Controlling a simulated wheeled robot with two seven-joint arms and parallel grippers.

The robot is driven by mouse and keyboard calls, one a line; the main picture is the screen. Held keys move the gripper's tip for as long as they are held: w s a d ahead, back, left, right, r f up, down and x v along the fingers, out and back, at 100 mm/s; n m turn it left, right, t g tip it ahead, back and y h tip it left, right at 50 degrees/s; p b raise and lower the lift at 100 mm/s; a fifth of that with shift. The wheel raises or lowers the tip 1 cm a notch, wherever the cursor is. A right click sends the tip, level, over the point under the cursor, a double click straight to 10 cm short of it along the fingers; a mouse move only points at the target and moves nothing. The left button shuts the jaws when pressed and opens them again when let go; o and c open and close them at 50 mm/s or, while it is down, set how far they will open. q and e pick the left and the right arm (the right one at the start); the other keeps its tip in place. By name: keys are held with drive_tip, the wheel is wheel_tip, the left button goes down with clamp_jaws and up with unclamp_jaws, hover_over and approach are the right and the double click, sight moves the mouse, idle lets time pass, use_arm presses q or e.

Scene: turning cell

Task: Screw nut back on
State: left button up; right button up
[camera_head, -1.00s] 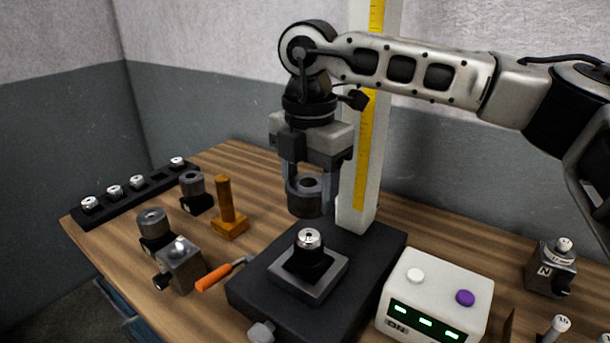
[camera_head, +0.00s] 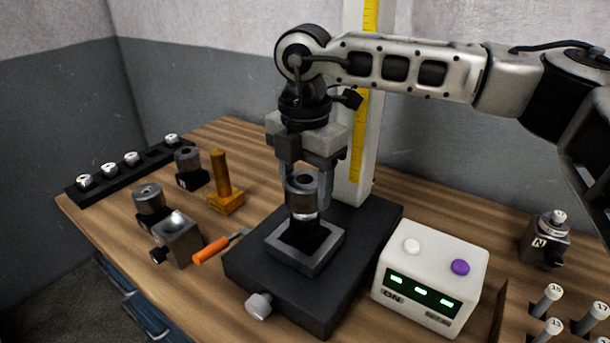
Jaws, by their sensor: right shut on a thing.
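My right gripper (camera_head: 306,188) points straight down and is shut on a grey ring-shaped nut (camera_head: 302,202) with a dark hole in its top. I cannot tell whether the threads engage. The holder stands in a square grey seat (camera_head: 330,246) on the black base (camera_head: 345,280) of a height stand. My left gripper is not in view.
A white box (camera_head: 432,285) with green displays stands right of the base. A black rack (camera_head: 125,170) lies at the far left.

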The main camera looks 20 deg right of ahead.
sight(306, 204)
drive_tip(key=shift+f+b, duration=0.35)
drive_tip(key=shift+f, duration=0.05)
drive_tip(key=shift+f+b, duration=0.4)
drive_tip(key=shift+f, duration=0.05)
drive_tip(key=shift+f+b, duration=0.55)
drive_tip(key=shift+b, duration=0.05)
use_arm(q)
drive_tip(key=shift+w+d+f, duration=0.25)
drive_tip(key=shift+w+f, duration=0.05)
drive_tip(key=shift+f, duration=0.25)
use_arm(e)
drive_tip(key=shift+f, duration=0.2)
use_arm(q)
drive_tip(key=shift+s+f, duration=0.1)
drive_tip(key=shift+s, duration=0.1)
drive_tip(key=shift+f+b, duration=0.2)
drive_tip(key=shift+b, duration=0.2)
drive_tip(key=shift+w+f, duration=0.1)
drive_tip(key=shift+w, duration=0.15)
use_arm(e)
drive_tip(key=shift+f, duration=0.25)
use_arm(q)
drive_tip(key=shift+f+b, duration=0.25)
drive_tip(key=shift+b, duration=0.25)
use_arm(e)
drive_tip(key=shift+f, duration=0.3)
drive_tip(key=o, duration=1.1)
